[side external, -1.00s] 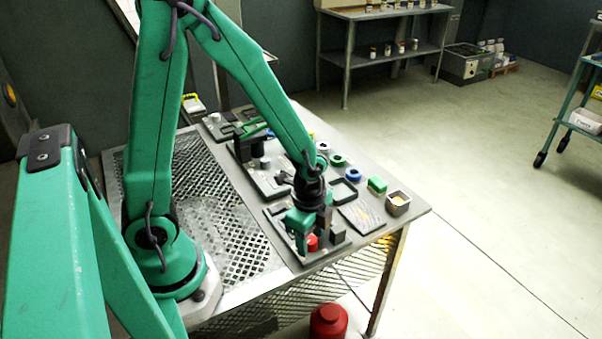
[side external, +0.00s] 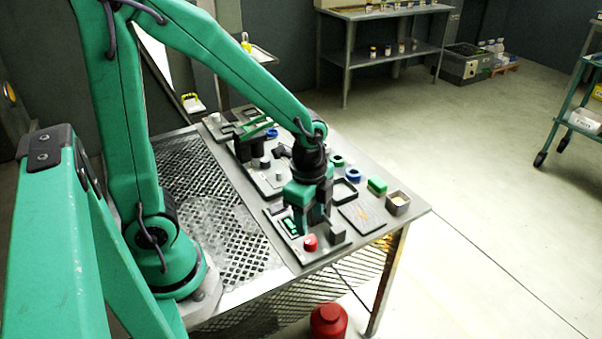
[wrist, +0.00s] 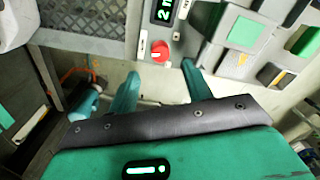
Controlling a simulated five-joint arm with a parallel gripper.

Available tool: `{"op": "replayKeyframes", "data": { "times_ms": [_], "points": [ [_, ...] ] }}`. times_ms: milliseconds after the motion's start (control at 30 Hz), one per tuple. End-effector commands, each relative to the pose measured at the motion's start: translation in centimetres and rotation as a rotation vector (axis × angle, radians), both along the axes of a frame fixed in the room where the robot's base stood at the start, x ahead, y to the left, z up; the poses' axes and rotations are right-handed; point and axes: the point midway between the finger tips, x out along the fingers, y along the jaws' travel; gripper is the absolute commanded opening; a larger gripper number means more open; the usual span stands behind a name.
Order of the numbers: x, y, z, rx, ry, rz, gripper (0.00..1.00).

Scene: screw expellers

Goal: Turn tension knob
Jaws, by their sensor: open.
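The red knob (side external: 310,243) sits on a grey panel (side external: 283,238) near the front edge of the table, which I take to be the tension knob. In the wrist view the red knob (wrist: 161,50) is just beyond my fingers, beside a dark display with green digits (wrist: 163,11). My gripper (side external: 309,222) is above and slightly behind the knob in the side view. In the wrist view my gripper (wrist: 160,73) has its two fingers apart, one on each side of the knob in the picture. It is open and empty, and no contact shows.
A grey block (side external: 337,234) stands right of the knob. Further right are a dark square frame (side external: 343,192), a green block (side external: 377,186) and a small open box (side external: 398,203). Black machine parts (side external: 247,150) stand behind. A red container (side external: 328,321) is below the table edge.

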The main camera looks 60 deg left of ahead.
Motion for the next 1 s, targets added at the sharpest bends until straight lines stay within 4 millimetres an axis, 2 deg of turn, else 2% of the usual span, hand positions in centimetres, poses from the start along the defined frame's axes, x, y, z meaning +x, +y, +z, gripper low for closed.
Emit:
{"op": "replayKeyframes", "data": {
  "times_ms": [200,467,567,667,867,1000],
  "points": [
    [-0.02,-0.01,0.97,0.0,-0.001,0.0,0.5],
    [-0.05,0.0,1.03,0.0,-0.001,0.0,0.5],
    [-0.05,0.0,1.02,0.0,0.0,0.001,0.37],
    [-0.03,0.0,1.01,-0.001,0.0,0.016,0.37],
    [0.02,-0.04,0.97,-0.004,0.006,0.129,0.37],
    [0.07,-0.07,0.92,-0.007,0.013,0.28,0.37]
  ]
}}
